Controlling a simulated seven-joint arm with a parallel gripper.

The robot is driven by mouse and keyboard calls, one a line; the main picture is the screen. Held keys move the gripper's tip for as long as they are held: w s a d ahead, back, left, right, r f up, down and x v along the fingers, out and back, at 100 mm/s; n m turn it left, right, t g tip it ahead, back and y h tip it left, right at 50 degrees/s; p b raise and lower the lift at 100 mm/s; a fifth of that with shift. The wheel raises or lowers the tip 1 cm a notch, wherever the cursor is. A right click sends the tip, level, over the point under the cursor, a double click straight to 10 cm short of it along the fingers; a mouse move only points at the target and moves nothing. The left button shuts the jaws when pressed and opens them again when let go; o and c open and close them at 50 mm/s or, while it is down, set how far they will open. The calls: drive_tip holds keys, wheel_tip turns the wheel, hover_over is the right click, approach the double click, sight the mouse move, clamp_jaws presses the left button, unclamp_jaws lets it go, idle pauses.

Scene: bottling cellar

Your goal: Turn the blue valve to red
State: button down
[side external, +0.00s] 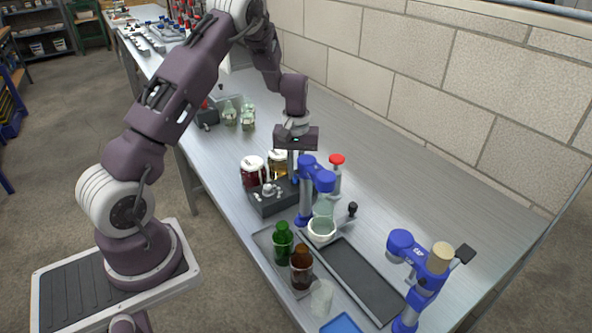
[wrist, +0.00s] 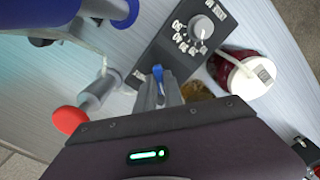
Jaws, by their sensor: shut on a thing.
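The blue valve (wrist: 158,72) shows as a small blue handle at the lower end of a dark control box (wrist: 178,42) in the wrist view. My gripper (wrist: 160,86) is shut on the blue valve, with its fingers close together around the handle. In the side view, my gripper (side external: 293,168) points down at the back of the dark box (side external: 275,207), and a blue bottling device partly hides the fingertips. The valve itself is hidden there. I cannot make out a red mark for the valve on the box.
A grey dial knob (wrist: 201,28) sits on the same box. A jar of dark red contents (wrist: 238,72) stands close beside it. A red-topped fitting (wrist: 71,120) and the blue device (side external: 318,178) are near my gripper. Bottles (side external: 301,268) stand in front.

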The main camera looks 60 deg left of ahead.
drive_tip(key=shift+r, duration=0.1)
drive_tip(key=c, duration=1.5)
unclamp_jaws()
drive_tip(key=shift+o, duration=0.2)
wheel_tip(320, 180, up, 7)
drive_tip(key=shift+f, duration=0.15)
drive_tip(key=shift+d+r, duration=0.15)
drive_tip(key=shift+r, duration=0.25)
drive_tip(key=s+d+r+m+t, duration=0.1)
drive_tip(key=s+d+r+m, duration=0.1)
drive_tip(key=s+d+r, duration=0.5)
drive_tip(key=s+d+r+m+t, duration=0.25)
drive_tip(key=d+r, duration=0.35)
drive_tip(key=r, duration=0.3)
drive_tip(key=s+d+r+m+t, duration=0.1)
drive_tip(key=s+d+m, duration=0.1)
drive_tip(key=s, duration=0.6)
drive_tip(key=s+d+r+m+t, duration=0.1)
drive_tip(key=s+d+m, duration=0.2)
drive_tip(key=s, duration=0.5)
drive_tip(key=shift+s+d+m, duration=0.2)
drive_tip(key=shift+d+m, duration=0.15)
drive_tip(key=shift+d, duration=0.4)
